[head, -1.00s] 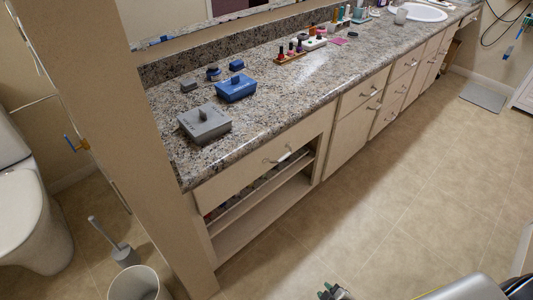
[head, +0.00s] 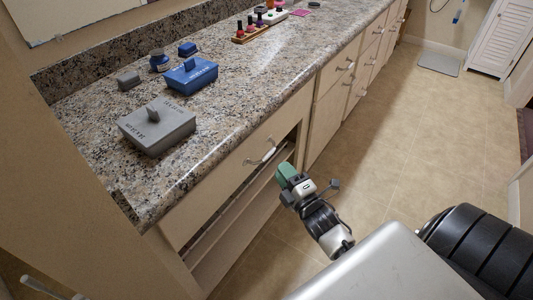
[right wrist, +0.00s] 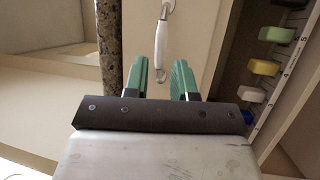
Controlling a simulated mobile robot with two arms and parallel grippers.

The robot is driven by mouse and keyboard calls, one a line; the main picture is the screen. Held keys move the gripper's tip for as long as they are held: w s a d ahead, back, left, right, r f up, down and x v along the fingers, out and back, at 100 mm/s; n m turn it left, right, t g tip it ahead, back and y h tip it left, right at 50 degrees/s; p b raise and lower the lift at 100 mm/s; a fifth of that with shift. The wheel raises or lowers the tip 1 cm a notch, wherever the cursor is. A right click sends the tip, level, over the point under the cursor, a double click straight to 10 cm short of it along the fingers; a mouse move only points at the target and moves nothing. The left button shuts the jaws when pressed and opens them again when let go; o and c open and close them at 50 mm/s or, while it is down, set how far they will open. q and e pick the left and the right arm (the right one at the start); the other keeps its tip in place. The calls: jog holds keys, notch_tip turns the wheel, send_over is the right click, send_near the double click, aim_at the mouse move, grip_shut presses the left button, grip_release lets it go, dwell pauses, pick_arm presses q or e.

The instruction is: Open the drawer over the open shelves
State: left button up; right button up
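The drawer (head: 212,190) is a pale front panel under the granite counter edge, directly above the open shelves (head: 232,243). It looks closed. Its curved handle (head: 262,152) has a white grip. My right gripper (head: 284,172), with green fingers, is just in front of the drawer, close to the handle and a little to its right. In the right wrist view the green fingers (right wrist: 160,78) are apart with nothing between them. The handle (right wrist: 162,40) lies ahead of the gap, its near end close to the fingertips.
The granite counter (head: 100,155) carries a grey box (head: 157,128), a blue box (head: 190,74) and nail polish bottles. Colored items (right wrist: 265,68) sit on the shelf beside the gripper. The floor (head: 400,140) to the right is clear.

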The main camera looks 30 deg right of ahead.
aim_at(269, 151)
pick_arm(q)
jog(key=shift+w+d+f+t+b, duration=0.15)
jog(key=shift+w+f+t+b, duration=0.1)
jog(key=shift+w, duration=0.2)
jog(key=shift+w+d+f+t+b, duration=0.1)
jog(key=shift+w+t+b, duration=0.15)
jog(key=shift+w, duration=0.2)
pick_arm(e)
jog(key=shift+w+r, duration=0.2)
jog(key=shift+w, duration=1.05)
jog(key=shift+w+r, duration=0.2)
jog(key=shift+w, duration=1)
jog(key=shift+w+r, duration=0.2)
jog(key=shift+w, duration=1.05)
grip_shut()
